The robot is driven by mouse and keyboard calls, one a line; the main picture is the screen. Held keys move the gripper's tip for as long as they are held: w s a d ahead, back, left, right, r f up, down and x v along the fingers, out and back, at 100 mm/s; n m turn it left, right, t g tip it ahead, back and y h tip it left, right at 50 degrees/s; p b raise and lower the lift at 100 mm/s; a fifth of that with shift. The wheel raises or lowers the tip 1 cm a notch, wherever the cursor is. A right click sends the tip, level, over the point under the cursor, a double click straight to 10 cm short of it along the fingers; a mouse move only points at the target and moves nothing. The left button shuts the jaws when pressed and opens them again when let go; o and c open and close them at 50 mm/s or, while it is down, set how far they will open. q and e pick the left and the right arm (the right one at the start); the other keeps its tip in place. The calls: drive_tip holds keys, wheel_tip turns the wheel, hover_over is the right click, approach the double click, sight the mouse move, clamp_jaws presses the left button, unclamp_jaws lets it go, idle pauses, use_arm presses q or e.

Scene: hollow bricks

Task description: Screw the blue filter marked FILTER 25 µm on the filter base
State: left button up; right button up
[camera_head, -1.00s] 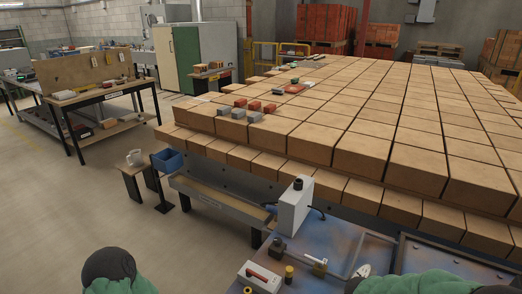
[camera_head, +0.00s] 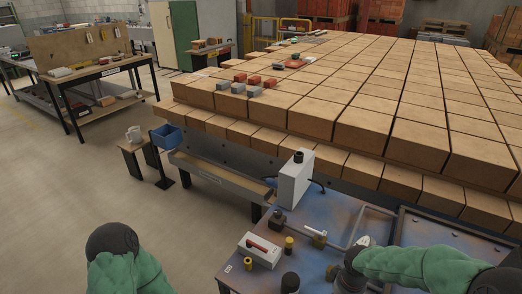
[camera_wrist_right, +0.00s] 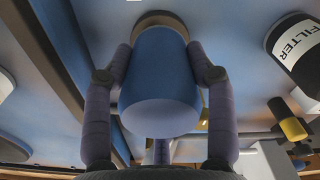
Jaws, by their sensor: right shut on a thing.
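In the right wrist view a plain blue cylinder (camera_wrist_right: 160,80), which I take to be the blue filter, sits between the two fingers of my right gripper (camera_wrist_right: 160,85). The fingers press on its sides; a tan ring shows at its far end. No marking shows on its visible side. In the head view my right gripper (camera_head: 347,270) is low over the blue workbench; the blue cylinder cannot be made out there. A dark cylinder with a white FILTER label (camera_wrist_right: 292,48) stands to the right. I cannot tell which part is the filter base.
The workbench (camera_head: 340,215) holds a grey box with a black cap (camera_head: 296,180), a white case with a red handle (camera_head: 260,249), a dark block (camera_head: 279,217) and small yellow-black parts (camera_head: 289,244). Behind it stand stacked bricks (camera_head: 370,125).

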drive_tip(key=shift+f+m, duration=0.1)
drive_tip(key=shift+m, duration=0.2)
drive_tip(key=shift+m+b, duration=0.65)
drive_tip(key=shift+m, duration=0.75)
drive_tip(key=shift+m, duration=1.4)
drive_tip(key=shift+m, duration=1.4)
